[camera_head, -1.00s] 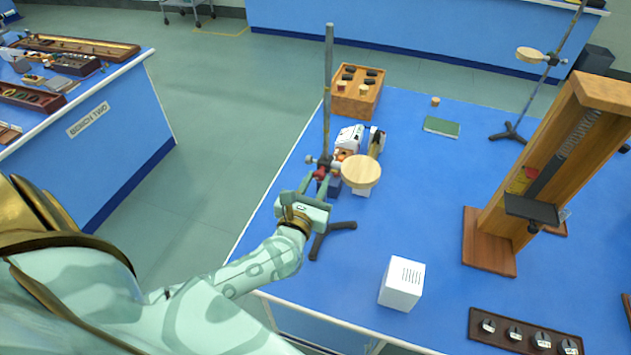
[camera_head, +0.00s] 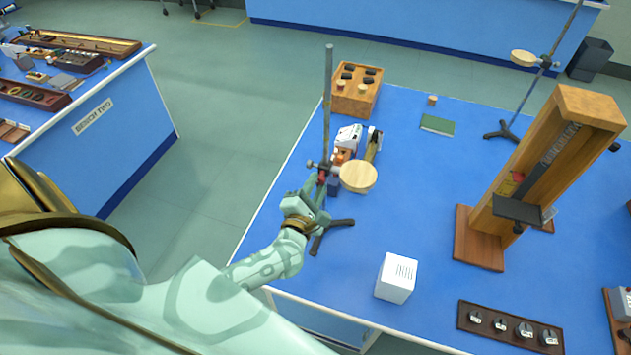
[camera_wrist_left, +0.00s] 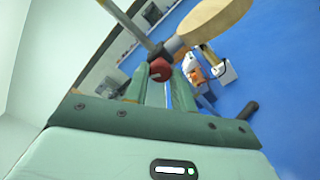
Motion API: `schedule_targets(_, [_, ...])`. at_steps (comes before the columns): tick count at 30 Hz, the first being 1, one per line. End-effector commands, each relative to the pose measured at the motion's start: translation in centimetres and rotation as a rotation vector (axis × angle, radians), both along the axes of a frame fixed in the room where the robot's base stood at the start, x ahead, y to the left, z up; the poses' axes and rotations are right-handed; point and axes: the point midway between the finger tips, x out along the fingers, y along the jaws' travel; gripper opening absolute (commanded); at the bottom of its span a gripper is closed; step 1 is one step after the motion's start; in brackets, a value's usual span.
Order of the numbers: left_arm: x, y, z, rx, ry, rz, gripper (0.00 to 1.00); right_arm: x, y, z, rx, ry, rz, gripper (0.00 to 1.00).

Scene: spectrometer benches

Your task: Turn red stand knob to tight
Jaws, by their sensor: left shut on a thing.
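The red knob (camera_wrist_left: 160,70) sits on the clamp of a metal stand whose upright rod (camera_head: 327,100) rises from a dark foot (camera_head: 333,235) on the blue bench. A round wooden plate (camera_head: 357,176) is fixed to the clamp, right of the rod. My left gripper (camera_wrist_left: 159,84) is shut on the red knob, one fingertip on each side of it in the left wrist view. In the head view the hand (camera_head: 302,205) partly hides the knob and the lower rod. My right gripper is not in view.
Behind the plate stand a white and orange device (camera_head: 346,140) and a wooden box (camera_head: 357,93). A white box (camera_head: 396,278) is in front. A tall wooden frame (camera_head: 545,170) and a dark weight tray (camera_head: 510,327) are at right. The bench's middle is clear.

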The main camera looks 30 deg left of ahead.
Motion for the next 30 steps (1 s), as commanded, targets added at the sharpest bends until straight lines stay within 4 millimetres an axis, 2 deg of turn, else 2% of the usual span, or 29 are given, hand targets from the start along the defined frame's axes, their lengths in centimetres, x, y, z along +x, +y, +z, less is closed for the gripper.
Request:
schedule_targets(1, [0.0,-0.1,0.3,0.042,0.011,-0.001,0.02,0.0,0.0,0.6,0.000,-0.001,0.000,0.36])
schedule_targets(15, [0.0,0.0,0.3,0.476,0.115,-0.001,0.02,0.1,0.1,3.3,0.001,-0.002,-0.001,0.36])
schedule_targets(30, [0.0,0.0,0.2,0.851,0.206,-0.002,0.02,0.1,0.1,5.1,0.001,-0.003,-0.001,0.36])
